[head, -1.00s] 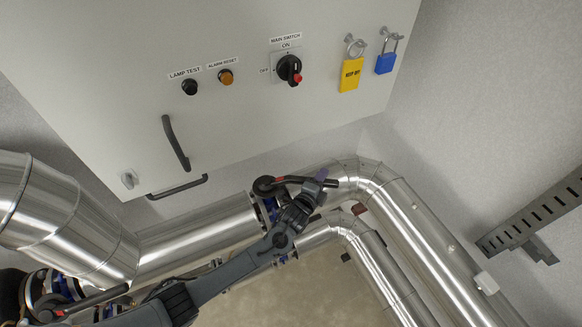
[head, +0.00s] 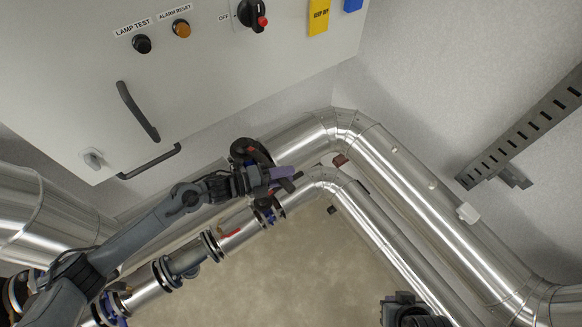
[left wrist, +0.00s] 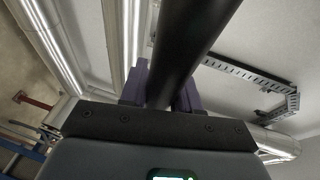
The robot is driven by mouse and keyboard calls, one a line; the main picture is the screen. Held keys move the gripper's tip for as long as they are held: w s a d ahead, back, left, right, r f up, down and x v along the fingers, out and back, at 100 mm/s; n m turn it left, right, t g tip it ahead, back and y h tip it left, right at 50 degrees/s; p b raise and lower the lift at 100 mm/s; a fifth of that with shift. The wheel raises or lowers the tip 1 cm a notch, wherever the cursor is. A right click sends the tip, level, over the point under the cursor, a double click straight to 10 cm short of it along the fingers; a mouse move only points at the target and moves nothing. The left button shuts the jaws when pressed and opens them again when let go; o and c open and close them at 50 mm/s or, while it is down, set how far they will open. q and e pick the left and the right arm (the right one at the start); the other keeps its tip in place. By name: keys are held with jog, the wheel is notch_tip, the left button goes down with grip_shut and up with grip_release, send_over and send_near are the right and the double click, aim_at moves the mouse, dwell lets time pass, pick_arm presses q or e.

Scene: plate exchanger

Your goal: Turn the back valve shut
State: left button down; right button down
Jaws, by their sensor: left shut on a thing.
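The back valve's black lever (head: 258,152), with a red mark, sits on the upper silver pipe near its elbow in the head view. It slants down and to the right. My left gripper (head: 282,173), with purple finger pads, is shut on the lever toward its outer end. In the left wrist view the black lever bar (left wrist: 188,50) runs between the purple fingers (left wrist: 160,88). The valve body is mostly hidden behind my gripper and wrist. A dark part of my right arm's end (head: 405,308) shows at the bottom edge; its fingers cannot be made out.
The grey cabinet (head: 200,90), with a handle (head: 138,110), stands behind the pipe. A lower silver pipe (head: 375,235) runs close by with flanges and valves. A slotted metal bracket (head: 525,125) is on the right wall. Open floor (head: 300,270) lies below.

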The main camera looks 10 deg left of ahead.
pick_arm(q)
jog(key=shift+s+a+m+g+h+b, duration=0.25)
jog(key=shift+s+a+m+g+b, duration=0.1)
jog(key=shift+s+m+g, duration=0.15)
jog(key=shift+s+a+m+g+h+b, duration=0.3)
jog(key=shift+s+g, duration=0.1)
jog(key=shift+s, duration=0.2)
jog(key=c, duration=0.9)
grip_release()
jog(key=shift+a, duration=0.1)
jog(key=b+v, duration=0.2)
jog(key=v, duration=0.8)
jog(key=shift+a+r, duration=0.2)
jog(key=shift+a, duration=0.15)
jog(key=shift+s, duration=0.2)
